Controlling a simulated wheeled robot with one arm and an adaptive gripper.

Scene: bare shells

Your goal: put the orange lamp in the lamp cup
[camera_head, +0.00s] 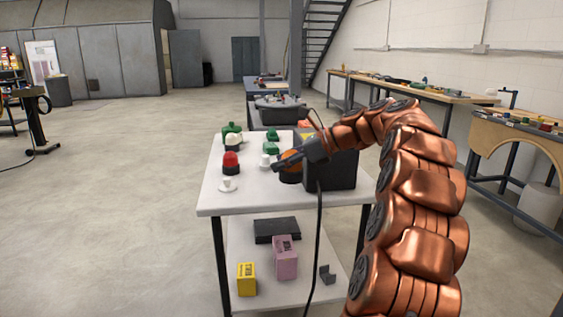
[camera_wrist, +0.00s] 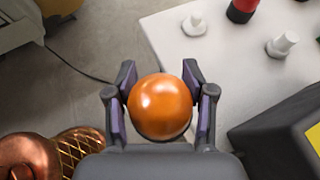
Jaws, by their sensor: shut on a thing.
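In the head view my gripper (camera_head: 277,167) holds the orange lamp (camera_head: 291,157) above the right part of the white table, left of a black box. A dark round shape just below the gripper is partly hidden; I cannot tell what it is. I cannot pick out an empty lamp cup for certain.
The white table (camera_head: 240,203) also bears small white stepped pieces (camera_head: 228,185), green pieces (camera_head: 271,147) and the black box (camera_head: 337,172). A lower shelf (camera_head: 262,291) holds a yellow box (camera_head: 246,279) and a pink box (camera_head: 285,258). Open floor lies to the left.

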